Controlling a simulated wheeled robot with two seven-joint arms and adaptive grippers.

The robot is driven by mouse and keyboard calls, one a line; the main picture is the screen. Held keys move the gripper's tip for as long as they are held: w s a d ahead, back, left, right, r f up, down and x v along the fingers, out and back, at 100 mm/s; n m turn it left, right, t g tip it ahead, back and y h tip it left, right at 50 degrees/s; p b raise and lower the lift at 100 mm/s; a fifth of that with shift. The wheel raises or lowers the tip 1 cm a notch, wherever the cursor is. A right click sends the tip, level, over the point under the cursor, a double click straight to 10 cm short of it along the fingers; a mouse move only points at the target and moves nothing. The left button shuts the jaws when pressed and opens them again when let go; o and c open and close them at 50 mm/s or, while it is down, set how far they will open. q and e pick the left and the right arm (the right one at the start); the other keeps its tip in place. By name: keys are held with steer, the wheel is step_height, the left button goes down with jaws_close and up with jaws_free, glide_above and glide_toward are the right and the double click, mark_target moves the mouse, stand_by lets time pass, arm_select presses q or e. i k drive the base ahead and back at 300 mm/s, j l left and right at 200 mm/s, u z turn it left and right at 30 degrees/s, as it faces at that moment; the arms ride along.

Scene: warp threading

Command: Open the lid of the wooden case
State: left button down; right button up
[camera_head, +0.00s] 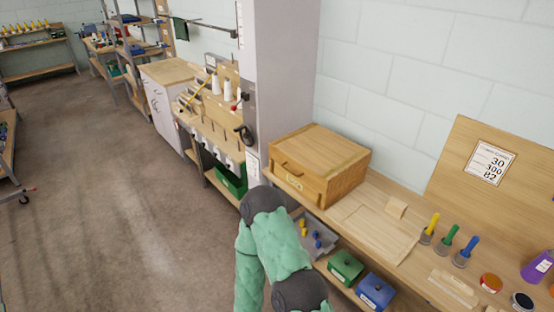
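The wooden case (341,180) stands on the wooden bench against the white block wall, next to a grey column. Its lid (320,150) is shut and lies flat on top. The front face has a dark curved handle and a small pale plate. One of my arms, in a green padded sleeve with dark joints, rises from the bottom middle in front of the bench. Its upper joint is near the case's lower left corner in the picture. Neither gripper is in view.
Right of the case on the bench (350,205) are a flat wooden board (372,232), yellow, green and blue-handled tools (447,240) and a leaning panel with a card (490,162). A grey tray (314,236) and green and blue boxes (345,266) sit lower. The floor at left is clear.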

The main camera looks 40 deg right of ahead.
mark_target(324, 159)
steer(key=z, duration=0.4)
steer(key=l+z, duration=0.1)
steer(key=z, duration=0.25)
steer(key=i+z, duration=0.1)
steer(key=z, duration=0.7)
steer(key=i, duration=0.05)
